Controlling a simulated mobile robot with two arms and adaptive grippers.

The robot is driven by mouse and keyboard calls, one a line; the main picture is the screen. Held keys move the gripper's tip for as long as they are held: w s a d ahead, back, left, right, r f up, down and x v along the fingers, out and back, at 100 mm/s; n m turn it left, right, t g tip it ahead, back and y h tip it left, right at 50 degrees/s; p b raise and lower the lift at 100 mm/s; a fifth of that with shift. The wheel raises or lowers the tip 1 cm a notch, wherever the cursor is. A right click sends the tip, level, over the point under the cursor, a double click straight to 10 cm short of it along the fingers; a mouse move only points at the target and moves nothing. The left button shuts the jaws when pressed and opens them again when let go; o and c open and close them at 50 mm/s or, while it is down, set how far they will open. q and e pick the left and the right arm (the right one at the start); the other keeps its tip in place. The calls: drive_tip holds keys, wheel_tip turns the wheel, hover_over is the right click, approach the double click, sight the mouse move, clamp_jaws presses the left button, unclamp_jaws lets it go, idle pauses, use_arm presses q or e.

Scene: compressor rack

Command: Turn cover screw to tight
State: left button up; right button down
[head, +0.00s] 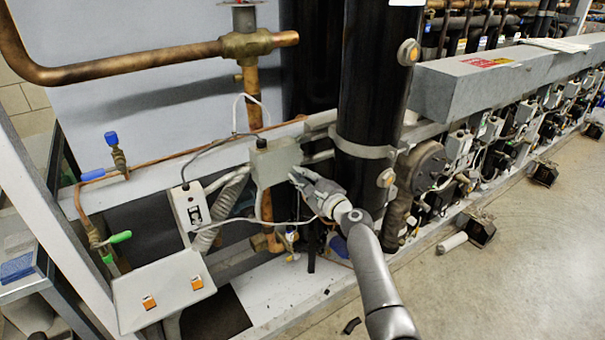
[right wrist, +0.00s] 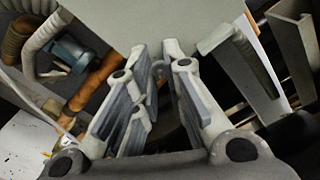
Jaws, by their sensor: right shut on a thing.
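The grey junction box (head: 275,162) is fixed on the frame rail beside the large black cylinder. My right gripper (head: 297,178) is at the box's lower right side, its fingers pointing at it. In the right wrist view, the box's pale face (right wrist: 150,18) fills the top. My right gripper (right wrist: 162,62) has its fingertips close together there, shut on a small grey piece that appears to be the cover screw (right wrist: 157,68). The fingers mostly hide the screw, and its turn angle cannot be told. My left gripper is in neither view.
The black cylinder (head: 370,85) stands just right of the box. A white switch box (head: 190,207) with a ribbed hose is to the left. A grey panel with two orange switches (head: 163,288) is at lower left. Copper pipes and thin cables run nearby. Open floor (head: 480,290) lies right.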

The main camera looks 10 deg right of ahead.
drive_tip(key=shift+m+p, duration=2.05)
drive_tip(key=shift+m, duration=2.55)
drive_tip(key=c, duration=1.4)
unclamp_jaws()
drive_tip(key=shift+c, duration=0.2)
drive_tip(key=v, duration=1.2)
